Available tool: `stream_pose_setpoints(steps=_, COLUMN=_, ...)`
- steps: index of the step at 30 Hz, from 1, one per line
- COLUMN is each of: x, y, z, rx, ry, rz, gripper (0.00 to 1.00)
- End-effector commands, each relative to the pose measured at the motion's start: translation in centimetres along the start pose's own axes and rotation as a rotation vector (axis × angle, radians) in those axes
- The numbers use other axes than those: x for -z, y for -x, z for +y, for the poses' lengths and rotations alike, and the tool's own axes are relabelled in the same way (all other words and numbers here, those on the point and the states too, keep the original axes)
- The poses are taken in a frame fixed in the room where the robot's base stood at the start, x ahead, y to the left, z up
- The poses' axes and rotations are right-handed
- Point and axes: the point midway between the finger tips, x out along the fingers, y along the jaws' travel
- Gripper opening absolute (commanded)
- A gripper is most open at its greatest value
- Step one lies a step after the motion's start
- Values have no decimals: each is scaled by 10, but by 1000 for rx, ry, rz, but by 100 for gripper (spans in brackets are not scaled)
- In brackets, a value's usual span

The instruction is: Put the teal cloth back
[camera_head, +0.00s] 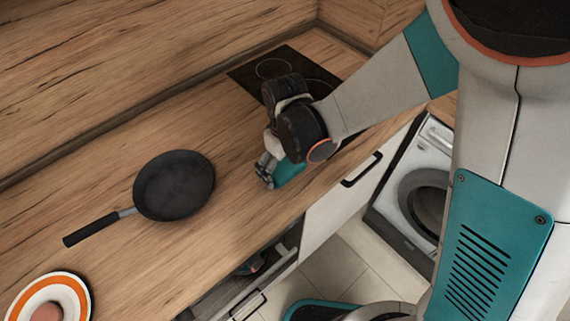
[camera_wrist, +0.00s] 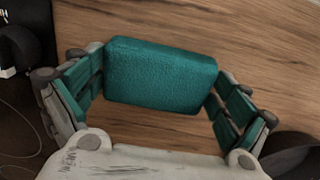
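The teal cloth (camera_wrist: 160,72) is a thick, rounded block in the wrist view. It spans the gap between the two fingers of my gripper (camera_wrist: 160,88), and both finger pads appear to touch its sides. In the head view my gripper (camera_head: 268,172) is low over the wooden counter near its front edge. Part of the teal cloth (camera_head: 289,173) shows beside the fingers, and my wrist hides the rest. I cannot tell whether the cloth rests on the counter or is slightly above it.
A black frying pan (camera_head: 174,186) lies left of my gripper. An orange-and-white round dish (camera_head: 50,299) sits at the lower left. A dark cooktop (camera_head: 318,76) is behind my wrist. Below the counter, a drawer (camera_head: 262,287) stands open, and a washing machine (camera_head: 412,190) is at right.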

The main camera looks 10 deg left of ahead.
Motion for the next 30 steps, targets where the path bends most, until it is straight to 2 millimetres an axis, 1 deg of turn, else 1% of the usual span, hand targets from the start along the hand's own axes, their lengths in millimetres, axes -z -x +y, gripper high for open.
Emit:
stream_pose_setpoints(steps=11, x=0, y=1, z=0, rx=0, ry=0, rz=0, gripper=100)
stream_pose_setpoints(steps=15, x=0, y=6, z=0, rx=0, ry=0, rz=0, gripper=100)
stream_pose_setpoints(steps=17, x=0, y=14, z=0, rx=0, ry=0, rz=0, gripper=100)
stream_pose_setpoints(steps=20, x=0, y=30, z=0, rx=0, ry=0, rz=0, gripper=100)
stream_pose_setpoints(steps=30, x=0, y=91, z=0, rx=0, ry=0, rz=0, gripper=100)
